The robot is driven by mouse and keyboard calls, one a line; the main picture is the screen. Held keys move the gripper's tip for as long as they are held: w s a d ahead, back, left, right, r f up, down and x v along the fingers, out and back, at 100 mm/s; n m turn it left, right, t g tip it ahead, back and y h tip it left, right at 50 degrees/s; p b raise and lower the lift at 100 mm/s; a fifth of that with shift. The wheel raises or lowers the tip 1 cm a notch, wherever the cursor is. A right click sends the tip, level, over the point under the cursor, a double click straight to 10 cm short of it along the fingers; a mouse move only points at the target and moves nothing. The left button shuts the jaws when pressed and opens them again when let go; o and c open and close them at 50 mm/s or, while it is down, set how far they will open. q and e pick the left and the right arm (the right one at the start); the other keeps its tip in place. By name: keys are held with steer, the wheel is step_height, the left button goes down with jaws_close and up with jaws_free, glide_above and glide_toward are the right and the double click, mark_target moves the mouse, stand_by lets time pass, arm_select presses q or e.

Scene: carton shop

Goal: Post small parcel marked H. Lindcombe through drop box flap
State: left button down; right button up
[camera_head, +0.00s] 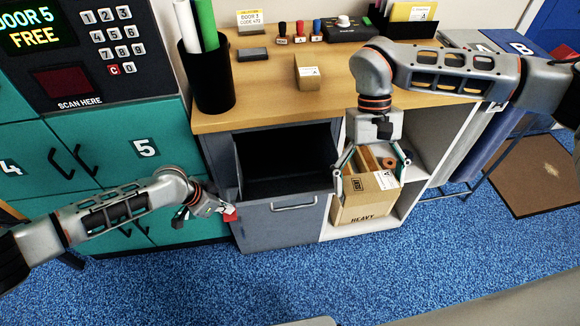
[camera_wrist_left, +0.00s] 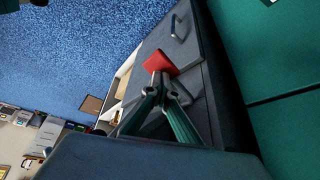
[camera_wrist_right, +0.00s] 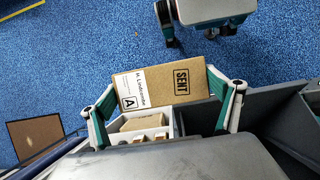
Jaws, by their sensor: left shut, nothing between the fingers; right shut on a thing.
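The small brown parcel (camera_wrist_right: 163,84) shows a white label reading H. Lindcombe with an A, and a black SENT stamp. It also shows in the head view (camera_head: 371,187). My right gripper (camera_wrist_right: 166,92) is shut on it, one finger at each end, in front of the white shelf unit. My left gripper (camera_head: 226,211) is shut and empty beside the grey cabinet, its tips at a red piece (camera_wrist_left: 160,63); whether they touch it is unclear.
The grey cabinet (camera_head: 285,220) has an open dark compartment above a handled front. A carton marked HEAVY (camera_head: 363,216) is below the held parcel. A labelled brown box (camera_head: 307,75) and several stamps are on the desk (camera_head: 270,96). Blue floor lies clear in front.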

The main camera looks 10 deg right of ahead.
arm_select(q)
steer(key=shift+s+r+p, duration=0.25)
steer(key=shift+p, duration=0.3)
arm_select(e)
steer(key=shift+w+r, duration=0.2)
steer(key=shift+r, duration=0.5)
arm_select(q)
steer(key=shift+w+a+r+p, duration=0.1)
steer(key=shift+w+r+p, duration=0.05)
steer(key=shift+r+p, duration=0.95)
arm_select(e)
steer(key=shift+r, duration=1.25)
arm_select(q)
step_height(320, 180, up, 7)
steer(key=p, duration=0.6)
steer(key=shift+f, duration=0.2)
arm_select(e)
step_height(320, 180, up, 7)
steer(key=shift+w+f, duration=0.1)
steer(key=shift+w, duration=0.05)
steer(key=w+a+f+m+y, duration=0.1)
steer(key=w+a, duration=0.3)
steer(key=a, duration=0.4)
steer(key=w+a+f+m, duration=0.1)
steer(key=w+a+f, duration=0.15)
steer(key=a, duration=0.55)
steer(key=w+f, duration=0.2)
steer(key=w, duration=0.3)
steer(key=shift+w+d, duration=0.2)
steer(key=shift+w, duration=0.15)
